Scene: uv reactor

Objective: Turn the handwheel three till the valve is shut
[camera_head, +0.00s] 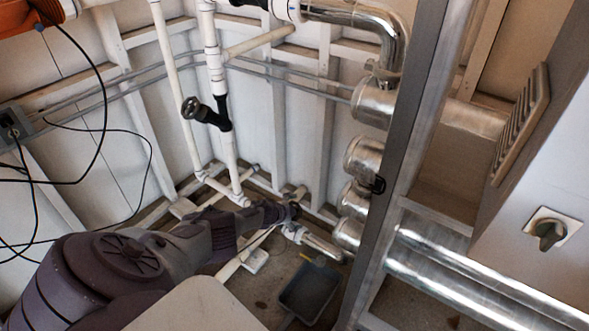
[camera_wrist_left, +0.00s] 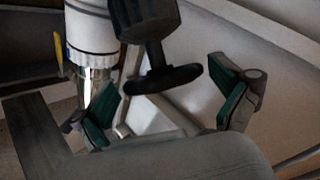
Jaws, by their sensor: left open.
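In the left wrist view a black handwheel (camera_wrist_left: 165,82) sits on a black valve body (camera_wrist_left: 145,28). My left gripper (camera_wrist_left: 165,100) is open, with its green-padded fingers spread on either side of the wheel; I see no clear contact. In the head view my left arm reaches from the lower left to the low pipes, where the gripper (camera_head: 285,212) is small and dark and hides the valve there. Another dark handwheel (camera_head: 197,109) stands higher on a white vertical pipe. I see no number on either wheel. My right gripper is not in view.
A white pipe (camera_wrist_left: 90,35) with a metal end runs close beside the wheel. Thick metal pipes (camera_head: 363,157) and a grey upright post (camera_head: 412,130) stand to the right. A grey tray (camera_head: 310,291) lies on the floor. Black cables (camera_head: 150,165) hang at the left.

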